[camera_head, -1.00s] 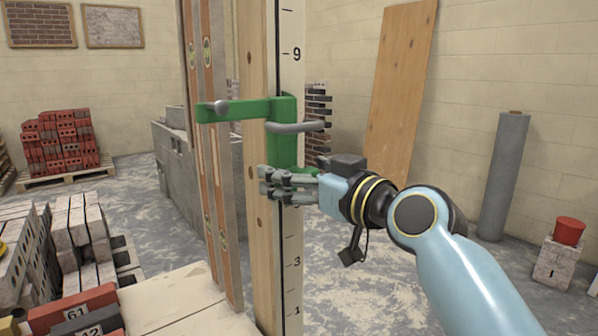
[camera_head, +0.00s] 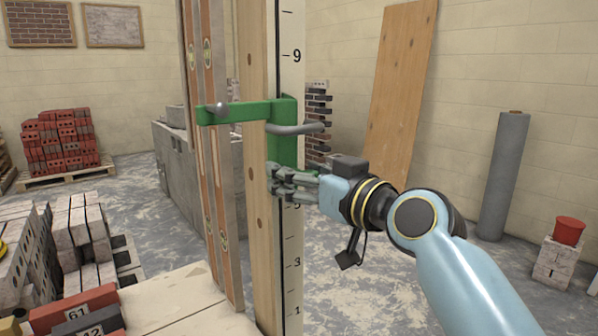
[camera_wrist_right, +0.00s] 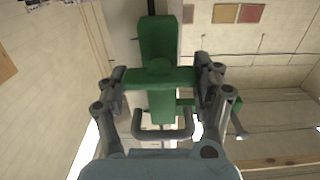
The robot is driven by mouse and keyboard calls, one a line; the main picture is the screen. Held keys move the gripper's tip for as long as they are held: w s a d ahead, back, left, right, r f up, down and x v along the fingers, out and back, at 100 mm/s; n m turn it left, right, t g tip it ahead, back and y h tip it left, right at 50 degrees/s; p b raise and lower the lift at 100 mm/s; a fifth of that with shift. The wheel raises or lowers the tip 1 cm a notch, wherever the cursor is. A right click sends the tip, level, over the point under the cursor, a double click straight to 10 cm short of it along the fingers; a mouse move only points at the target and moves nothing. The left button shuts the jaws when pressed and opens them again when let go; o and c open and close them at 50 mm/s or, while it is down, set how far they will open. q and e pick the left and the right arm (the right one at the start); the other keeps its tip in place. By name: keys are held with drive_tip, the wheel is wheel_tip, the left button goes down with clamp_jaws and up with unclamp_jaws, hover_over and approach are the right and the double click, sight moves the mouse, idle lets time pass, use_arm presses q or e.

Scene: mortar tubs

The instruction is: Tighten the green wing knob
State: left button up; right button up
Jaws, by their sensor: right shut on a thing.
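The green wing knob (camera_wrist_right: 160,77) lies crosswise between the fingers of my right gripper (camera_wrist_right: 160,86) in the right wrist view. The gripper is shut on its two ends. In the head view my right gripper (camera_head: 283,181) sits low on the front of the green clamp (camera_head: 283,149) and hides the knob. The clamp's green body (camera_wrist_right: 158,38) runs behind the knob in the wrist view. A grey bent handle (camera_head: 297,128) sticks out above the gripper; it also shows in the wrist view (camera_wrist_right: 150,133). My left gripper is not in view.
The clamp sits on a wooden post (camera_head: 261,225) beside a white marked scale (camera_head: 292,235). Spirit levels (camera_head: 213,150) stand to the left. Bricks and blocks (camera_head: 75,240) fill the lower left. The floor to the right is mostly clear, with a grey roll (camera_head: 503,175) by the wall.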

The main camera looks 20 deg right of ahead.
drive_tip(key=o, duration=1.2)
drive_tip(key=shift+c, duration=0.2)
drive_tip(key=shift+s, duration=0.1)
drive_tip(key=v, duration=1.1)
drive_tip(key=shift+s+d, duration=0.15)
drive_tip(key=shift+s, duration=0.25)
